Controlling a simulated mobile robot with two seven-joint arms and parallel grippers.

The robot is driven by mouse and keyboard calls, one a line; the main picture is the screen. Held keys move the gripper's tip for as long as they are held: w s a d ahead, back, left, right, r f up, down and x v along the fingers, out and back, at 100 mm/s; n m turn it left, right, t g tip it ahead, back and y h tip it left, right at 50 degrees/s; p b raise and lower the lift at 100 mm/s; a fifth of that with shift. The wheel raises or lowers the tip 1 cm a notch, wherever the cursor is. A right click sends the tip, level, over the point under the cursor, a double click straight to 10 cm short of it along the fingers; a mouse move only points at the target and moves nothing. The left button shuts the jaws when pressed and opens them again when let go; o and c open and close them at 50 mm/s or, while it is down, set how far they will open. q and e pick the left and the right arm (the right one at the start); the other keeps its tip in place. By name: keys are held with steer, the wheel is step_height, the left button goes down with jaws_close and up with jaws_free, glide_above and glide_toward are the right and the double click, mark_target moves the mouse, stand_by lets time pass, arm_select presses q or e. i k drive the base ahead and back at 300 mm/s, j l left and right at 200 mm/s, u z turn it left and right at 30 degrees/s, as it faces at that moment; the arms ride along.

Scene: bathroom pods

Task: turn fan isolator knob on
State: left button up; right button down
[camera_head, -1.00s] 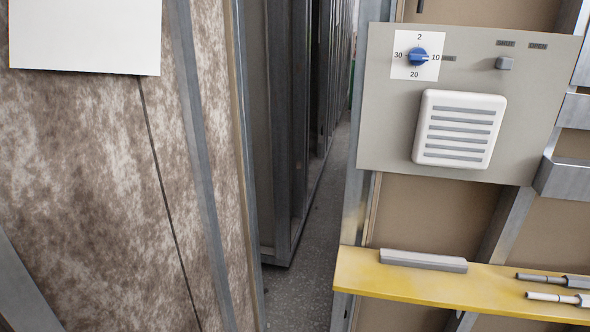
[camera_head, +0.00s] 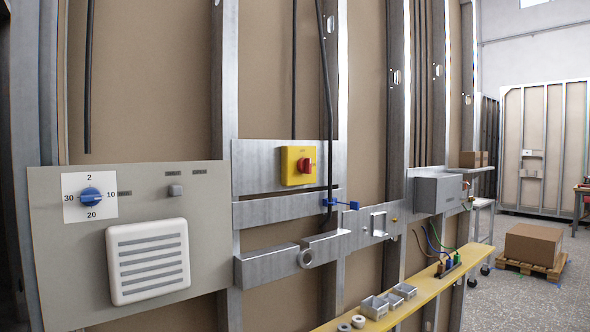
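The fan isolator is most likely the yellow box (camera_head: 291,167) with a red rotary knob (camera_head: 305,164), fixed to a metal plate on the stud wall near the middle of the view. The lettering on it is too small to read, and I cannot tell the knob's position for sure. A grey panel (camera_head: 50,230) at the left carries a blue dial (camera_head: 91,196) marked 2, 10, 20 and 30, a small grey slider (camera_head: 175,190) and a white louvred fan vent (camera_head: 148,262). Neither gripper shows in the view.
A yellow shelf (camera_head: 415,296) with small metal boxes (camera_head: 376,306) runs along the wall at lower right. A grey box (camera_head: 437,194) juts from the wall. A carton (camera_head: 534,244) sits on a pallet (camera_head: 530,267) on open floor at right.

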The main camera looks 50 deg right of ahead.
mark_target(304, 165)
steer(key=z, duration=1.6)
